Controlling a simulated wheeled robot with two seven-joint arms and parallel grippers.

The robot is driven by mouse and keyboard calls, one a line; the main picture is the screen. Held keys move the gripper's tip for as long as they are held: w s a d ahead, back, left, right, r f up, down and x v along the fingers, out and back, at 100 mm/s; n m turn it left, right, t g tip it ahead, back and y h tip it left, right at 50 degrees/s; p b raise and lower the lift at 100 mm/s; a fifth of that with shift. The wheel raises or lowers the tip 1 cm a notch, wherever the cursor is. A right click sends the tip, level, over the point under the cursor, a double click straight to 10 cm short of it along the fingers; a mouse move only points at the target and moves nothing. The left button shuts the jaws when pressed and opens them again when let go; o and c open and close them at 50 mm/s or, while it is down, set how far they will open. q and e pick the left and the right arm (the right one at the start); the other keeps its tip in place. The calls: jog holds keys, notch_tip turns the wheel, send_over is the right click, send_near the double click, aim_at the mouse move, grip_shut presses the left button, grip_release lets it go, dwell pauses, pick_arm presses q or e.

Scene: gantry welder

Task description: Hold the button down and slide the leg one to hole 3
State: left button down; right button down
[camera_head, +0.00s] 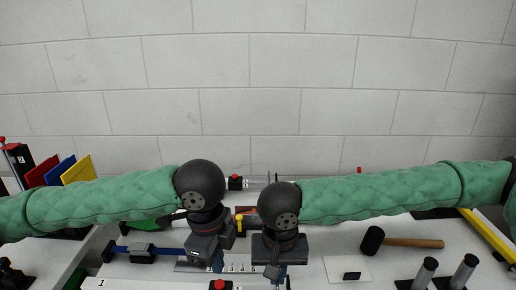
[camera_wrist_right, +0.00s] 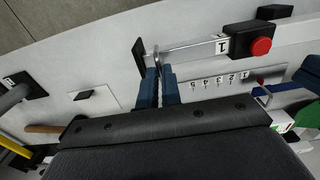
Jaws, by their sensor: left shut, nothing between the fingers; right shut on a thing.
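The leg one is a silver bar (camera_wrist_right: 193,47) running from a black foot plate (camera_wrist_right: 139,54) to a black block labelled 1 with a red button (camera_wrist_right: 262,46). The red button also shows at the bottom edge of the head view (camera_head: 219,285). My right gripper (camera_wrist_right: 159,84) is shut on the leg near its foot plate; it also shows in the head view (camera_head: 279,273). My left gripper (camera_head: 217,266) is shut and empty, pointing down just beyond the button. I cannot tell from the picture whether it touches the button. A numbered hole scale (camera_wrist_right: 221,82) lies beside the leg.
A second red-button block (camera_head: 235,183) stands at the back. A blue bar with a black slider (camera_head: 142,252) lies left.

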aim_at(219, 284)
pick_arm(q)
jog(key=shift+w+a+f+m+y, duration=0.1)
jog(key=shift+w+f+m+y, duration=0.1)
jog(key=shift+f+m, duration=0.8)
jog(key=shift+w+a+f+m+y, duration=0.15)
jog(key=shift+f+m, duration=0.25)
jog(key=shift+f, duration=1.05)
jog(key=shift+d+f, duration=0.1)
jog(key=shift+f, duration=0.6)
dwell(0.8)
pick_arm(e)
jog(key=shift+d, duration=0.1)
jog(key=d, duration=0.8)
jog(key=shift+d, duration=0.3)
dwell(1.3)
pick_arm(q)
jog(key=shift+r, duration=3.05)
